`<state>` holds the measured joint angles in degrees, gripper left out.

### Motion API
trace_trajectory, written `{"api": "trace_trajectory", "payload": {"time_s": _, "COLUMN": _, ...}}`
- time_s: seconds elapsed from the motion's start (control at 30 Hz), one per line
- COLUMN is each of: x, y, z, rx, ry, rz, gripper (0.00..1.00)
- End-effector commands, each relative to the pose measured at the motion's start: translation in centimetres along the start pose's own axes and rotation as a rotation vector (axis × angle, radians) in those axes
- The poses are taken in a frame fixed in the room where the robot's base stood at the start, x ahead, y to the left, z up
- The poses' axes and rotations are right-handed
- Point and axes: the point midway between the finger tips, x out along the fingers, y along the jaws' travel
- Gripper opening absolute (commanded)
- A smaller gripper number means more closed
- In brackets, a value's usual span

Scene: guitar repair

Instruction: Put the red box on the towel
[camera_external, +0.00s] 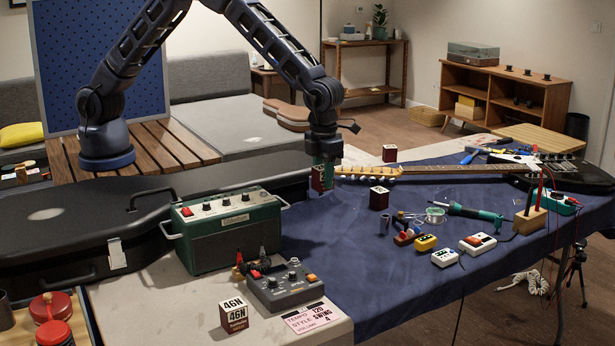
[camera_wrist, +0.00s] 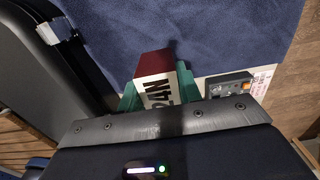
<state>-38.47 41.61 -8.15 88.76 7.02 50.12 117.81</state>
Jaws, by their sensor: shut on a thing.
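My gripper (camera_external: 325,163) points down over the left back part of the blue towel (camera_external: 335,235). It is shut on a red box (camera_external: 318,180) with a white face. In the wrist view the held box (camera_wrist: 153,64) is between the teal fingers, with its red side outward and "24N" on its white face. The blue towel (camera_wrist: 205,32) lies beyond and below it. I cannot tell whether the box touches the towel. Two similar red and white boxes stand apart: one on the towel (camera_external: 379,199), one farther back near the guitar head (camera_external: 390,154).
A green amplifier (camera_external: 225,232) and a black guitar case (camera_external: 70,225) are left of my gripper. A guitar (camera_external: 450,168), soldering iron (camera_external: 470,212) and small pedals (camera_external: 477,243) lie on the right. A 46N box (camera_external: 233,316) stands in front. The towel's front middle is clear.

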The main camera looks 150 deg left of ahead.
Motion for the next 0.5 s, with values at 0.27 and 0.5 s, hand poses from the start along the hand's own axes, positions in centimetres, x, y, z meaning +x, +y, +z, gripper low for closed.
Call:
{"api": "trace_trajectory", "payload": {"time_s": 0.27, "x": 6.2, "y": 0.0, "z": -0.1, "rx": 0.001, "ry": 0.001, "rz": 0.003, "gripper": 0.08}}
{"api": "trace_trajectory", "payload": {"time_s": 0.5, "x": 9.6, "y": 0.0, "z": 0.0, "rx": 0.000, "ry": 0.000, "rz": 0.000, "gripper": 0.08}}
